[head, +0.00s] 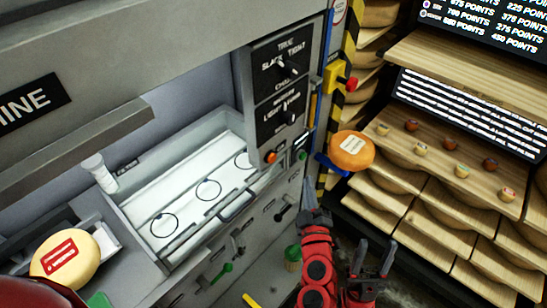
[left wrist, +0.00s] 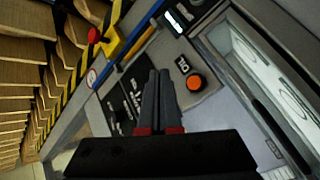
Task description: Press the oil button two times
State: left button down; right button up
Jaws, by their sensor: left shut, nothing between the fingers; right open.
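The oil button is an orange round button (head: 270,157) on the grey machine's front, below the black dial panel. In the left wrist view the orange button (left wrist: 195,82) sits beside a black label (left wrist: 183,65) that seems to read OIL. My left gripper (head: 307,185) is shut and empty, in front of the machine, right of and below the button in the head view. In the left wrist view its fingertips (left wrist: 160,75) lie left of the button; contact does not show. My right gripper (head: 374,256) is open and empty, lower right.
A green button (head: 303,155) is right of the orange one. A yellow box with a red button (head: 351,84) is above. An orange cheese wheel (head: 351,150) sits right of the machine, near wooden shelves (head: 450,195). A pale cheese wheel (head: 65,258) is at lower left.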

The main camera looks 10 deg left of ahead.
aim_at(272, 158)
pick_arm(q)
jog(key=w+a+p, duration=0.2)
jog(key=w+a, duration=0.3)
jog(key=a, duration=0.2)
dwell(0.3)
jog(key=shift+w+a, duration=0.1)
dwell(1.8)
jog(key=shift+w+a+p, duration=0.2)
jog(key=shift+a+p, duration=0.15)
jog(key=shift+p, duration=0.05)
jog(key=shift+w+a, duration=0.25)
jog(key=shift+a, duration=0.05)
dwell(0.6)
jog(key=shift+d, duration=0.1)
dwell(0.4)
jog(key=shift+s+d, duration=0.5)
jog(key=shift+d, duration=0.05)
